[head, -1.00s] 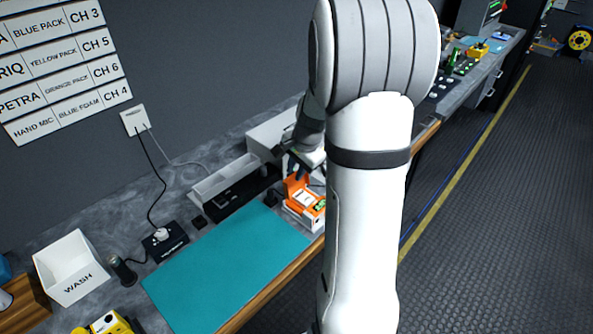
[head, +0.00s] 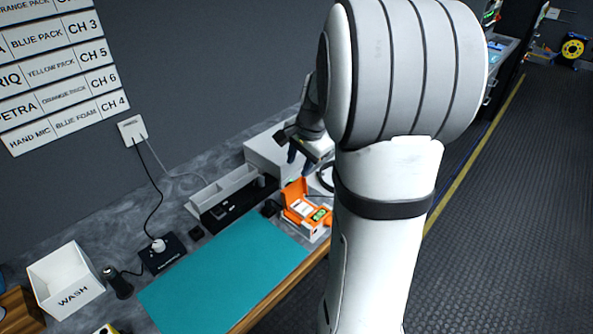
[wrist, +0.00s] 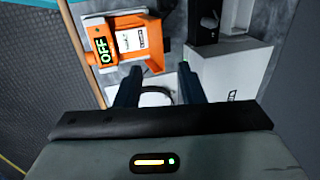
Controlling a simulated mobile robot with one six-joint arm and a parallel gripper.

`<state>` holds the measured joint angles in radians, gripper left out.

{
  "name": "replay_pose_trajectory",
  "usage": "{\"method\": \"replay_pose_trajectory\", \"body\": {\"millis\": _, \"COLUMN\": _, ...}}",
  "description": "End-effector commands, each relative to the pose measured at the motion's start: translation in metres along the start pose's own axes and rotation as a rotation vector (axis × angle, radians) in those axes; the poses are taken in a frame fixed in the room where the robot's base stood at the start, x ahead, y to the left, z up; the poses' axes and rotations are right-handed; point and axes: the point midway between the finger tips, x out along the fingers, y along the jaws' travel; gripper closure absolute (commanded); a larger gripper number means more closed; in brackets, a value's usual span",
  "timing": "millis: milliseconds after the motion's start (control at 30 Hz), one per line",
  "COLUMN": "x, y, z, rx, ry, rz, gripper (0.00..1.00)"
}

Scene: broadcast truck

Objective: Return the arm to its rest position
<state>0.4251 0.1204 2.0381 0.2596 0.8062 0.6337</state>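My arm fills the middle of the head view, and my gripper (head: 297,157) hangs above the back of the counter. In the wrist view the two dark fingers of my gripper (wrist: 158,76) stand apart with nothing between them. The orange pack (head: 303,207) sits on the counter below the gripper with its flap raised. It also shows in the wrist view (wrist: 101,27), where its green display reads OFF. The gripper is clear of the pack. Part of the counter is hidden behind my arm.
A teal mat (head: 222,276) lies bare on the counter. A white WASH bin (head: 66,281), a black socket box (head: 163,252) and a white tray (head: 226,187) stand around it. A white box (head: 264,151) is close behind the gripper. The floor at right is open.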

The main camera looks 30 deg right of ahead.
Motion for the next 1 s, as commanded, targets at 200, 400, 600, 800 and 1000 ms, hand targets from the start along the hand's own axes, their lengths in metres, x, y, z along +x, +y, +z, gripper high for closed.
{"method": "replay_pose_trajectory", "body": {"millis": 200, "x": -0.005, "y": 0.0, "z": 0.0, "rx": 0.0, "ry": 0.0, "rz": 0.0, "gripper": 0.65}}
{"method": "replay_pose_trajectory", "body": {"millis": 400, "x": -0.004, "y": 0.0, "z": 0.0, "rx": 0.0, "ry": 0.0, "rz": 0.0, "gripper": 0.65}}
{"method": "replay_pose_trajectory", "body": {"millis": 600, "x": -0.006, "y": 0.001, "z": 0.003, "rx": -0.013, "ry": 0.001, "rz": 0.0, "gripper": 0.65}}
{"method": "replay_pose_trajectory", "body": {"millis": 800, "x": -0.027, "y": 0.009, "z": 0.054, "rx": -0.25, "ry": 0.012, "rz": 0.012, "gripper": 0.65}}
{"method": "replay_pose_trajectory", "body": {"millis": 1000, "x": -0.054, "y": 0.044, "z": 0.136, "rx": -0.692, "ry": 0.032, "rz": 0.038, "gripper": 0.65}}
